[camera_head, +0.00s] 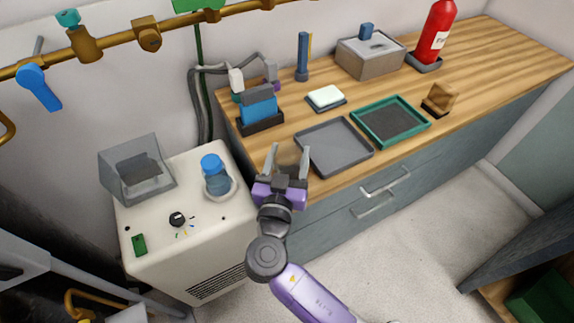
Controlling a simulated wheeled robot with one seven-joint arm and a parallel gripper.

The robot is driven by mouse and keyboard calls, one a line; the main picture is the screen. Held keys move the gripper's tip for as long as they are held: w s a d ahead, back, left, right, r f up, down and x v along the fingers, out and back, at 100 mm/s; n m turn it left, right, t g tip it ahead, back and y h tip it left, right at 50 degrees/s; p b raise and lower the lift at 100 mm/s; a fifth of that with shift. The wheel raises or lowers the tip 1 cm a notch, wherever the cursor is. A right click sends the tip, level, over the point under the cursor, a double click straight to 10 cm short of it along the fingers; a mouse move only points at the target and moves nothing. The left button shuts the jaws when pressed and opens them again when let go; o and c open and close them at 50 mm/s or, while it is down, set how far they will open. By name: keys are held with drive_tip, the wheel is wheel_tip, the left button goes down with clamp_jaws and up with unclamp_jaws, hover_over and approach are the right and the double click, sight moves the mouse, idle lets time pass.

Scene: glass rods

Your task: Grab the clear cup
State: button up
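My gripper (288,155) is at the front edge of the wooden counter, left of the grey tray. Its two fingers stand apart and point towards the counter. A faint brownish, see-through patch (289,158) shows between the fingers. It may be the clear cup, but its outline is too faint to be sure, and I cannot tell whether the fingers touch it. No other clear cup can be made out.
A grey tray (318,165) lies just right of my gripper, with a green-rimmed tray (417,129) beyond. Left, a white machine (150,247) carries a blue-lidded jar (213,180) and a see-through box (118,171). A blue-and-grey holder (259,109) stands behind my gripper.

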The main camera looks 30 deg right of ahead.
drive_tip(key=c, duration=0.4)
drive_tip(key=shift+r, duration=0.15)
